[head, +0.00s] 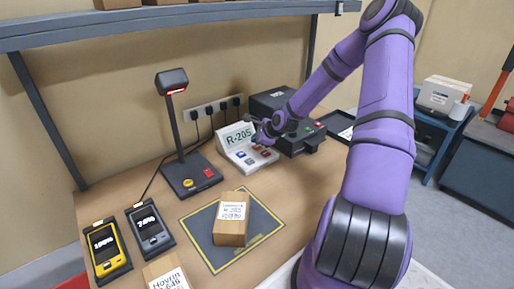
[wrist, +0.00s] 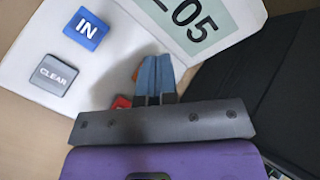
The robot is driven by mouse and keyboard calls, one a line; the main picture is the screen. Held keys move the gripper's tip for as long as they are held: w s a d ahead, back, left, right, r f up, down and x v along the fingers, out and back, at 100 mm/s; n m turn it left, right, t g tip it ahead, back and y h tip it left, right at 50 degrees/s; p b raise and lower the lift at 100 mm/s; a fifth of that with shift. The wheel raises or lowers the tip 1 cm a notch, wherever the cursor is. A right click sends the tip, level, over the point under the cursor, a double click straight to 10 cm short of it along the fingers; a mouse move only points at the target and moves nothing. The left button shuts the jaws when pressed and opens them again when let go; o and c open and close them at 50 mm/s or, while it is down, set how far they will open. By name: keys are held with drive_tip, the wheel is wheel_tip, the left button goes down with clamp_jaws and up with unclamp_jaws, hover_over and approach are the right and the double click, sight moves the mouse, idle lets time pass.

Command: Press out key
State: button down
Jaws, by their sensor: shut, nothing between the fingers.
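The white keypad console (head: 236,146) stands on the table, its tilted display reading R-205. In the wrist view the blue IN key (wrist: 86,28) and the grey CLEAR key (wrist: 57,75) show clearly. A red key (wrist: 121,102) and an orange key (wrist: 136,73) show only in slivers beside my fingers, and their labels are hidden. I cannot read an OUT label in either view. My gripper (wrist: 156,62) is shut and empty, with its fingertips over the console; it also shows above the keys in the head view (head: 264,138). I cannot tell whether the tips touch a key.
A black printer-like box (head: 275,104) stands right of the console. A scanner stand (head: 177,130) stands to the left. A brown carton (head: 231,222) sits on the grey mat (head: 205,228). Two handheld devices, one yellow (head: 106,247) and one dark (head: 150,231), lie at left.

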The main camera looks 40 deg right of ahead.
sight(257, 147)
drive_tip(key=shift+f, duration=0.15)
drive_tip(key=shift+f, duration=0.3)
drive_tip(key=shift+f, duration=0.35)
idle(0.7)
idle(0.3)
drive_tip(key=shift+r, duration=0.8)
drive_tip(key=shift+r, duration=0.1)
drive_tip(key=shift+r, duration=2.4)
